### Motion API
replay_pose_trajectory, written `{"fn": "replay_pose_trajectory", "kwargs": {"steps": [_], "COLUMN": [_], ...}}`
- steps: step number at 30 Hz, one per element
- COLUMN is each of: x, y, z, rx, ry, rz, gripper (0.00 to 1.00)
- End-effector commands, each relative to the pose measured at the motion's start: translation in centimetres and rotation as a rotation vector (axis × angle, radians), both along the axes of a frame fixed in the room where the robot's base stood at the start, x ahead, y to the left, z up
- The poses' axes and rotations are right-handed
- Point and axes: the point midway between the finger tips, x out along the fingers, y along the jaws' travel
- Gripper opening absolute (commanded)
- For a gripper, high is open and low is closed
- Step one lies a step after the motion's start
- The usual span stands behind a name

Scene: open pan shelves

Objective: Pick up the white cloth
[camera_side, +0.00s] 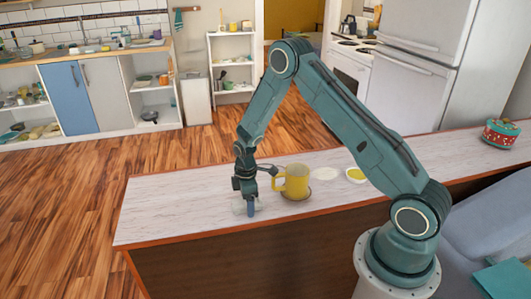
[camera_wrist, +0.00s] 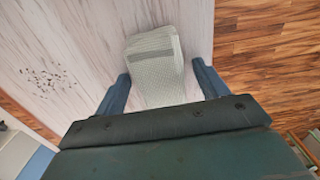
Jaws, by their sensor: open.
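The white cloth (camera_wrist: 155,68) lies on the light wood-grain counter top, a pale textured rectangle with a grey band near its far end. In the wrist view it sits between and ahead of my gripper's two blue fingers (camera_wrist: 160,85), with a gap on each side. My gripper (camera_side: 250,208) is open and low over the counter in the side view. There the cloth (camera_side: 239,208) is a small pale patch beside and partly behind the fingers. Its near end is hidden by the gripper body in the wrist view.
On the counter (camera_side: 160,215), a yellow mug (camera_side: 293,181) stands on a round coaster just right of my gripper. A white plate (camera_side: 325,174) and a small yellow bowl (camera_side: 355,175) are further right. Dark crumbs (camera_wrist: 47,80) lie left of the cloth. The counter's left end is clear.

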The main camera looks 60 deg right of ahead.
Motion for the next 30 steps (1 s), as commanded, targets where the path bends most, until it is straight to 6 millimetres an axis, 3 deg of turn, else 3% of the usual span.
{"fn": "replay_pose_trajectory", "kwargs": {"steps": [11,14,19,30], "x": [0.01,0.00,-0.01,0.01], "y": [-0.01,-0.01,-0.01,-0.01], "z": [0.03,0.03,0.03,0.20], "rx": [0.000,0.000,0.000,0.000], "ry": [0.000,0.000,0.000,0.000], "rz": [0.000,0.000,0.000,0.000], "gripper": [0.73,0.59,0.26,0.24]}}
